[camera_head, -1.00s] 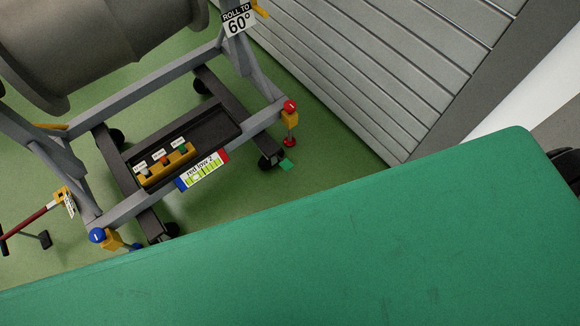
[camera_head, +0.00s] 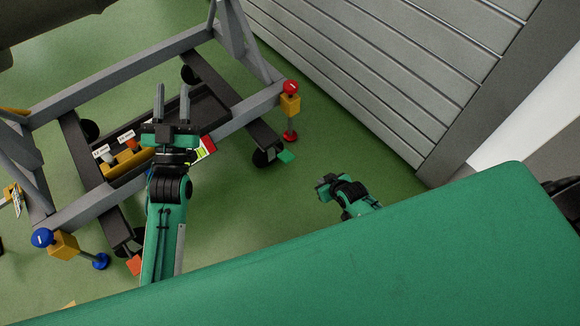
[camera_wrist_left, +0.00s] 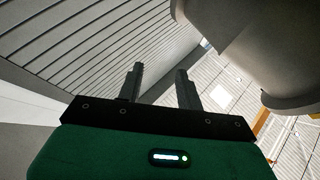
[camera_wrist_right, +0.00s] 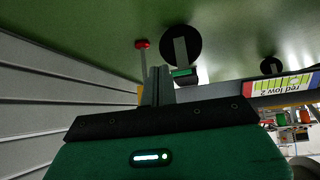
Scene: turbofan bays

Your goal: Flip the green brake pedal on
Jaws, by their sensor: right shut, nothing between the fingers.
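The green brake pedal (camera_head: 285,156) is a small flat tab at the caster wheel (camera_head: 264,157) on the frame's right corner. It also shows in the right wrist view (camera_wrist_right: 184,73), beside the dark wheel and just right of the fingertips; its tilt is hard to judge. My right gripper (camera_head: 324,185) is shut and empty, to the right of and nearer than the pedal, apart from it in the head view. My left gripper (camera_head: 172,91) is open and empty, raised in front of the frame's black tray, and points upward in its wrist view (camera_wrist_left: 158,78).
The grey engine stand (camera_head: 95,200) fills the left. A red-knobbed yellow jack (camera_head: 290,104) stands close to the pedal; a blue-knobbed one (camera_head: 63,244) is at left. An orange pedal (camera_head: 134,265) lies lower left. A grey slatted wall (camera_head: 350,70) is at right. Green floor between is clear.

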